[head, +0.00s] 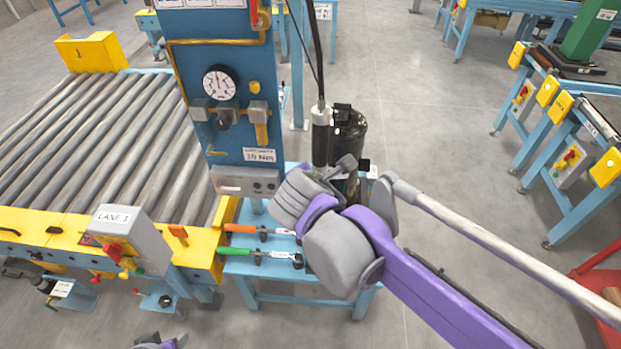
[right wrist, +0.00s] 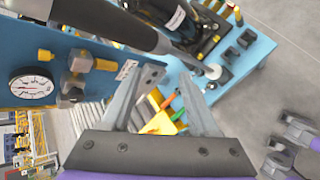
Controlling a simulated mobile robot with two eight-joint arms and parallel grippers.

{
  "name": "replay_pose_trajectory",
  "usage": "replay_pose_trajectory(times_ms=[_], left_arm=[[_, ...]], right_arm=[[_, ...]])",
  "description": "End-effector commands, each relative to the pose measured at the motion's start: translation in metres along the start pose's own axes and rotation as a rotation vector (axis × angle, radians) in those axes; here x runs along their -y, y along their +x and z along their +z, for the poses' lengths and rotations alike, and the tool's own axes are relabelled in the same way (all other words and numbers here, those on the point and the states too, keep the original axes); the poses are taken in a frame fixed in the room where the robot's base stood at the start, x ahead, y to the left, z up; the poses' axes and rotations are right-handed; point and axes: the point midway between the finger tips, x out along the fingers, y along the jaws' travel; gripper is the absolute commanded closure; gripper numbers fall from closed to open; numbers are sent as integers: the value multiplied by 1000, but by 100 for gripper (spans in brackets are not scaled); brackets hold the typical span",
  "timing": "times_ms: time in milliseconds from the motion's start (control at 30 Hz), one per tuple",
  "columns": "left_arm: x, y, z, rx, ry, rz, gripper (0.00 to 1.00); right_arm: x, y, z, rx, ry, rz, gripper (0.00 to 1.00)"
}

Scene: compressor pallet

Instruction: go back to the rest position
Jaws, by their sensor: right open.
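My right arm comes in from the right in the head view. Its gripper is mostly hidden there behind its own grey links, in front of the blue panel's lower right corner. In the right wrist view the right gripper (right wrist: 170,85) is open, with nothing between its fingers. The finger on the left lies close to the blue panel (head: 228,90) in the picture; contact cannot be told. A small part of my left gripper (head: 162,342) shows at the bottom edge of the head view; its fingers cannot be made out.
A hanging tool (head: 320,130) on a black cable is close beside my right gripper. A black compressor (head: 350,128) stands behind it. Orange (head: 240,228) and green (head: 240,251) handled tools lie on the blue bench. The roller conveyor (head: 120,130) fills the left; open floor (head: 440,130) lies right.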

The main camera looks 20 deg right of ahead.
Motion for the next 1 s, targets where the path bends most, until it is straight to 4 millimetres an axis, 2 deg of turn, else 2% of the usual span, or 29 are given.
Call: replay_pose_trajectory(times_ms=[233,333,367,467,600,700,833,1000], left_arm=[[0,0,0,0,0,0,50],[0,0,0,0,0,0,50],[0,0,0,0,0,0,50],[0,0,0,0,0,0,50],[0,0,0,0,0,0,50],[0,0,0,0,0,0,50],[0,0,0,0,0,0,50],[0,0,0,0,0,0,50]], right_arm=[[1,0,0,-2,5,-1,39],[15,1,1,-13,95,-25,39],[24,1,1,-21,153,-41,39],[69,2,-3,-55,454,-123,39],[140,-2,-18,-88,982,-281,39],[179,-6,-32,-90,1306,-388,39],[208,-11,-46,-85,1581,-487,39],[218,-13,-52,-79,1690,-529,39]])
